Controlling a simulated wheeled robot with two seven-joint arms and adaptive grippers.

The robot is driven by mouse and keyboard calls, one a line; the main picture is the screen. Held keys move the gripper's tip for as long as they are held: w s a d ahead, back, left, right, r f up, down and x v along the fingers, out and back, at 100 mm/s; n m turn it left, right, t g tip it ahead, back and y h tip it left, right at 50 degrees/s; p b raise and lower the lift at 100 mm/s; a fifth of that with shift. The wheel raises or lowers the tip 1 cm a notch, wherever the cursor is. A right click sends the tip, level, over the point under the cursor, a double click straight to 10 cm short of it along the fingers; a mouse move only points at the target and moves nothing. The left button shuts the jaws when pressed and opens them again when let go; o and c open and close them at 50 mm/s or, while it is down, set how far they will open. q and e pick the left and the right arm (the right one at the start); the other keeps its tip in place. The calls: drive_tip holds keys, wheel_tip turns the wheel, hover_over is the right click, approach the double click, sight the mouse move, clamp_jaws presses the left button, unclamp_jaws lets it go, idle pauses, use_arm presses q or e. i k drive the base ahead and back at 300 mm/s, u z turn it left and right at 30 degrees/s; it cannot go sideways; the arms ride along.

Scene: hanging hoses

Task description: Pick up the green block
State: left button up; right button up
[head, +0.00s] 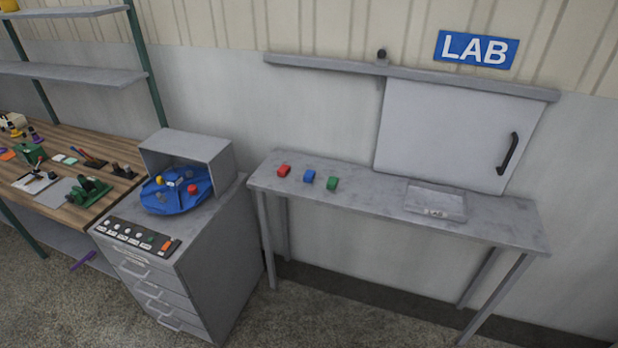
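The green block (332,183) stands on the left part of a narrow grey table (385,189) against the wall. It is the rightmost of three small blocks in a row. A blue block (308,176) is just to its left, and a red block (283,170) is further left. The blocks stand apart from one another. Neither of my grippers shows in the head view.
A shallow grey tray (436,200) sits right of the blocks. Behind it is a panel (440,135) with a black handle. A grey drawer cabinet (215,265) bearing a blue round fixture (165,203) stands left. A cluttered wooden bench (60,145) is further left. Floor lies clear in front.

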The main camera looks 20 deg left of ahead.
sight(332, 183)
drive_tip(key=u, duration=0.7)
drive_tip(key=i, duration=0.9)
drive_tip(key=u, duration=0.3)
drive_tip(key=i, duration=1.05)
drive_tip(key=z, duration=0.45)
